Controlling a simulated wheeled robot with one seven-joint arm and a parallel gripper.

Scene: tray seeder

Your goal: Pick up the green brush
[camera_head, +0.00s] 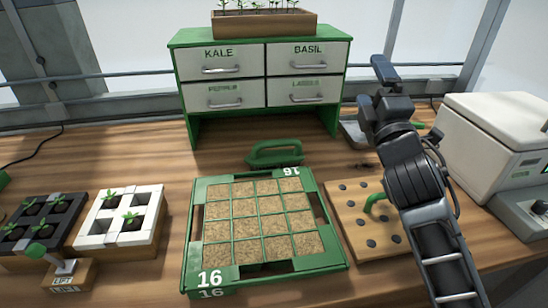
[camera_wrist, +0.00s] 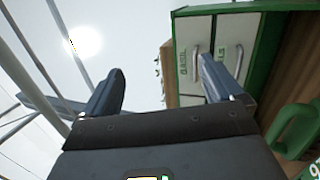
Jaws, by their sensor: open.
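A green object with a looped handle (camera_head: 275,153) lies on the table between the drawer cabinet and the seed tray. It looks like the green brush, but bristles cannot be made out. It also shows at the right edge of the wrist view (camera_wrist: 292,128). My gripper (camera_head: 377,90) is raised to the right of it, in front of the cabinet's right side and apart from the object. In the wrist view my gripper (camera_wrist: 162,88) is open, with nothing between its fingers.
The green tray (camera_head: 197,225) marked 16 holds soil-filled cells. A wooden peg-hole board (camera_head: 345,222) with a green handle lies right of it. The cabinet (camera_head: 262,82) stands behind. A white-lidded box (camera_head: 500,125) is at right; seedling trays (camera_head: 150,222) are at left. My arm partly hides a metal pan (camera_head: 352,132).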

